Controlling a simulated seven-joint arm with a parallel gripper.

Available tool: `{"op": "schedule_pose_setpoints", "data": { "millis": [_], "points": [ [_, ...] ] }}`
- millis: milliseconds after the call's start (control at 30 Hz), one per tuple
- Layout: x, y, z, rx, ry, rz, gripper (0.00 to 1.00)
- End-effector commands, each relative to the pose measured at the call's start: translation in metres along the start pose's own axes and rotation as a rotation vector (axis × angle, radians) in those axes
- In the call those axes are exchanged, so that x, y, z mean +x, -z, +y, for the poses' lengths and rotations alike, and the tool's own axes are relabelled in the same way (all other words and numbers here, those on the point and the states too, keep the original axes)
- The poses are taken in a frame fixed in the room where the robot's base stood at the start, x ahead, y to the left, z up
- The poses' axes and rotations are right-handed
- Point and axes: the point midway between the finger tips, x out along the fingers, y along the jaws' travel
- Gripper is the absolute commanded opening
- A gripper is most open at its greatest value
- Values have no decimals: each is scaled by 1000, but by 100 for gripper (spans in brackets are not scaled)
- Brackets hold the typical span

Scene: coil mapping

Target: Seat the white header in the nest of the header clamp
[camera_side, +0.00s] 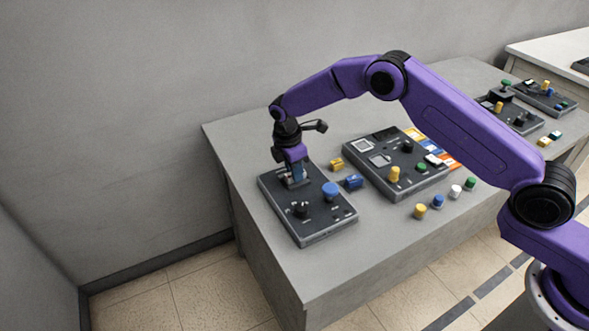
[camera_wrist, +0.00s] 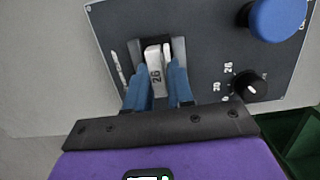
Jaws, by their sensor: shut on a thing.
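The white header (camera_wrist: 154,59), marked with what looks like 26, is between the two blue fingers of my gripper (camera_wrist: 157,82) in the wrist view. The fingers are shut on its sides. The header clamp (camera_side: 332,216) is the dark panel at the table's left end. Its nest, a grey-edged dark recess (camera_wrist: 147,43), surrounds the header's far part in the wrist view. I cannot tell how deep the header sits. In the side view my gripper (camera_side: 295,181) is low over the panel's back part and hides the header and nest.
A blue knob (camera_side: 330,190) and a black knob (camera_side: 300,210) stand on the same panel, close by. A yellow block (camera_side: 336,164) and a blue block (camera_side: 354,181) lie to the right. Beyond them is a larger panel (camera_side: 365,175) with several knobs.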

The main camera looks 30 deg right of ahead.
Motion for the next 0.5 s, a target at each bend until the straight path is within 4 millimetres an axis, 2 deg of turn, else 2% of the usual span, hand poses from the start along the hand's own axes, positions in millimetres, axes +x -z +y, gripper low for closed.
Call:
{"op": "schedule_pose_setpoints", "data": {
  "millis": [133,167,200,233,500],
  "points": [
    [4,0,-1,0,2,0,0],
    [4,0,-1,0,2,0,32],
    [4,0,-1,-1,2,0,45],
    [4,0,-1,0,3,0,52],
    [6,1,-4,-3,11,-3,52]
  ]
}}
